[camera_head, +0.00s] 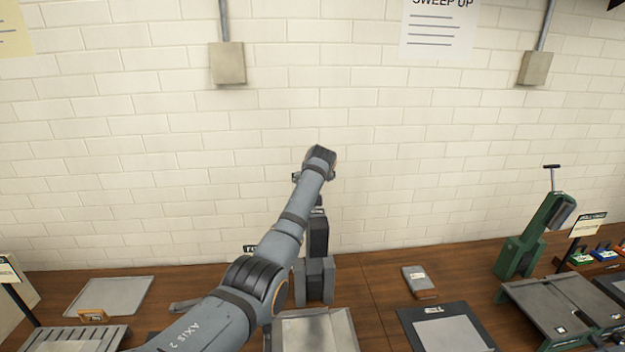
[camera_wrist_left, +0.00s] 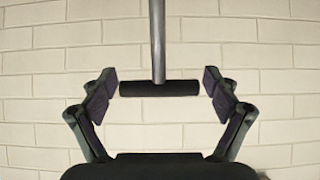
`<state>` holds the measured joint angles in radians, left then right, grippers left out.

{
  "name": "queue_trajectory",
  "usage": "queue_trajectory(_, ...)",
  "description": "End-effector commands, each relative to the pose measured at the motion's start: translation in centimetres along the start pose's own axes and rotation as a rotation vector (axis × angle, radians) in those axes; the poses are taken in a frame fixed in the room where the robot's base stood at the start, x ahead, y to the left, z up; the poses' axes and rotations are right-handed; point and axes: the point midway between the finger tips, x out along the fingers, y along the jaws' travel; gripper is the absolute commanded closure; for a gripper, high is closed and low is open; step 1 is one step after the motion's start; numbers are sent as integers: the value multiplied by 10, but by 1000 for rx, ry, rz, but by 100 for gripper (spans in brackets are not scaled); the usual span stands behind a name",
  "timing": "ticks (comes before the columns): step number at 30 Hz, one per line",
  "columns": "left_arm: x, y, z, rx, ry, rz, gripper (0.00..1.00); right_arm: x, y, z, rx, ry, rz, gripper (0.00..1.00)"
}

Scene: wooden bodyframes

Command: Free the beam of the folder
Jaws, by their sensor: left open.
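My left gripper (camera_wrist_left: 160,85) is open in the left wrist view. A dark crossbar handle (camera_wrist_left: 135,89) on a grey rod (camera_wrist_left: 157,35) lies between its fingertips, with a small gap at each side. In the head view my left arm reaches up to the middle, and its wrist hides the fingers. Below the wrist stands a dark grey machine (camera_head: 318,238) on a lighter grey base, partly covered by my arm; whether the handle belongs to it cannot be told. No label that I can read names the folder, and its beam cannot be made out.
A green machine (camera_head: 540,232) with a T-handle stands at the right, behind a grey plate stand (camera_head: 565,300). A grey tray (camera_head: 112,296) lies at the left. A small grey block (camera_head: 418,280) and a dark mat (camera_head: 443,328) lie right of centre. A brick wall (camera_head: 420,150) closes the back.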

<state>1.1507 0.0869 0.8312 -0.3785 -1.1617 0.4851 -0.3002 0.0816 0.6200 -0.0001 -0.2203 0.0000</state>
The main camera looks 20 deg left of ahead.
Motion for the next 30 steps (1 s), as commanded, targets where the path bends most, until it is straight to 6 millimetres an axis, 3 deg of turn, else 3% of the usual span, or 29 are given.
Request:
queue_trajectory(10,-11,1,-2,-1,5,2,11,0,-1,-1,1,2,-1,60)
queue_trajectory(14,-34,1,-1,-2,5,3,11,0,-1,-1,1,1,-2,60)
queue_trajectory(22,-96,1,-1,-2,3,3,11,0,-1,0,1,1,-2,60)
queue_trajectory(30,-119,0,-1,0,1,0,11,0,-1,0,1,1,-1,60)
